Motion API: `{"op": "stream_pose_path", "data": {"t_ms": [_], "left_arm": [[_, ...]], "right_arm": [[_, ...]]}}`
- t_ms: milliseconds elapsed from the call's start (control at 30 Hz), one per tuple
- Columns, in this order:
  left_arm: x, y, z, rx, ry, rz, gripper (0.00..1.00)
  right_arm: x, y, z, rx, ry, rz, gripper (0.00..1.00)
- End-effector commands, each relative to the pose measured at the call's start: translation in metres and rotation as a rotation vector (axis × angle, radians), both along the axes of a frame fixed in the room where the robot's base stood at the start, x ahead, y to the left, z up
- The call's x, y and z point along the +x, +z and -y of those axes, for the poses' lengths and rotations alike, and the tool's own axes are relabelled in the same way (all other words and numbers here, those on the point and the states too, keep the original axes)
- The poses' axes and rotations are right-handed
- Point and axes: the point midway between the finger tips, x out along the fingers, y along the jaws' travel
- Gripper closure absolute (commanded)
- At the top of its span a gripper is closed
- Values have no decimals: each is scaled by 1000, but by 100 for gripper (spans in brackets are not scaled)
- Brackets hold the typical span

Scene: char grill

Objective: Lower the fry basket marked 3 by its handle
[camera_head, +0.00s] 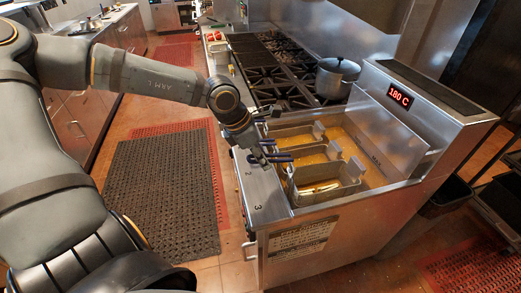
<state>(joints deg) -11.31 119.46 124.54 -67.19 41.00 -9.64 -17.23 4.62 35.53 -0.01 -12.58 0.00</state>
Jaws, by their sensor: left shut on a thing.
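The fryer (300,240) holds several wire baskets in a row over amber oil (372,178). The nearest basket (330,192), beside the counter mark 3 (257,208), has pale food in it, and its rim stands above the fryer edge. Blue-gripped handles (280,158) stick out to the left over the steel front ledge. My left gripper (265,154) is shut on a blue handle at the near end of the row, which looks like that of the nearest basket. The fingers partly hide the handle. My right gripper is out of view.
A lidded steel pot (337,77) stands on the stove (270,70) behind the fryer. A raised steel panel (388,130) and a 180 C display (400,95) bound the fryer's right side. Dark mats (165,190) cover the floor at left.

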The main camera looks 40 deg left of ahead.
Motion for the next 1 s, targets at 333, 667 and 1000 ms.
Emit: {"op": "stream_pose_path", "data": {"t_ms": [333,667,1000], "left_arm": [[2,-46,-1,-2,0,5,100],[4,-62,-8,1,1,0,100],[3,-62,-9,2,1,-3,68]], "right_arm": [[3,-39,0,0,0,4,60],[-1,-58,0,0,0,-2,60],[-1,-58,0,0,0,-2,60]]}}
